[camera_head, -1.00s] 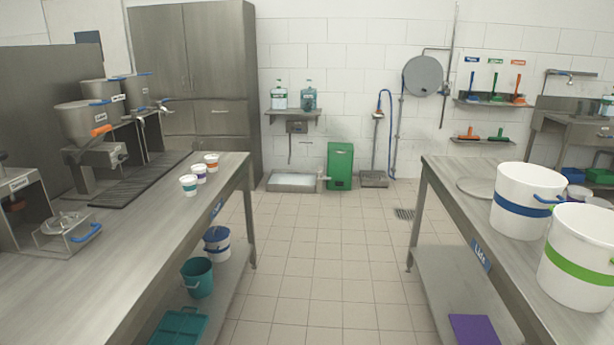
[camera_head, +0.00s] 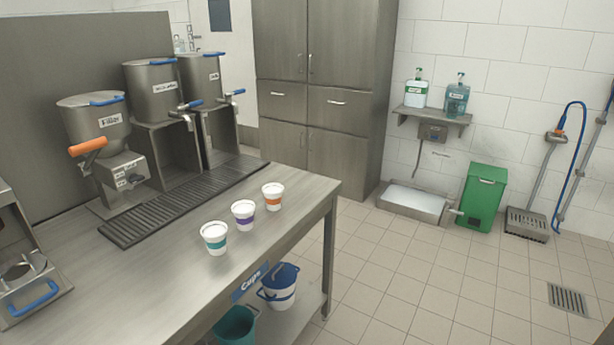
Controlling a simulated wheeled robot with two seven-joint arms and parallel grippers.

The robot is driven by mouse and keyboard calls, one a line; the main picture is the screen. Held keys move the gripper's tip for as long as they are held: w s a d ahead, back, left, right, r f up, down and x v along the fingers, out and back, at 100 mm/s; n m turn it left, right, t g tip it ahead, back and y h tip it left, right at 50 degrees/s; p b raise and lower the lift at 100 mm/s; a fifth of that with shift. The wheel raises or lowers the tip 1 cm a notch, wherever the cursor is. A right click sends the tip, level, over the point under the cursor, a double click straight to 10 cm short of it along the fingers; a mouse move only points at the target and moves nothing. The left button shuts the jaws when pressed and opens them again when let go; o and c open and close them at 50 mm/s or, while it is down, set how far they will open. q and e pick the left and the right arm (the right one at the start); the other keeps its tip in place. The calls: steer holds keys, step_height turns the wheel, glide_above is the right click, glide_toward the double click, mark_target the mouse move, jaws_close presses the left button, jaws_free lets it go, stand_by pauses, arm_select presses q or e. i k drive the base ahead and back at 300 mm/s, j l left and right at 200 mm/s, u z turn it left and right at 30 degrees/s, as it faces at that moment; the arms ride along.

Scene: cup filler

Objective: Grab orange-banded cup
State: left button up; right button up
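The orange-banded cup (camera_head: 273,197) stands upright on the steel table (camera_head: 150,270), near its right end. It is white with an orange band and is the farthest of three cups in a slanting row. The purple-banded cup (camera_head: 243,214) stands in the middle, and the teal-banded cup (camera_head: 215,238) is nearest to me. The cups stand apart from each other. Neither of my grippers shows in the head view.
A filler machine (camera_head: 95,140) and two steel dispensers (camera_head: 150,90) stand behind a drip grate (camera_head: 180,205) on the table. The tiled floor (camera_head: 420,290) to the right is clear.

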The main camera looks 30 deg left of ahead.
mark_target(272, 193)
steer(key=i+u, duration=0.1)
steer(key=i, duration=0.6)
steer(key=i+l, duration=0.15)
steer(key=i, duration=0.55)
steer(key=i+u, duration=0.25)
steer(key=u, duration=0.2)
steer(key=i+u, duration=0.3)
steer(key=u, duration=0.2)
steer(key=i+l+u, duration=0.2)
steer(key=u, duration=0.25)
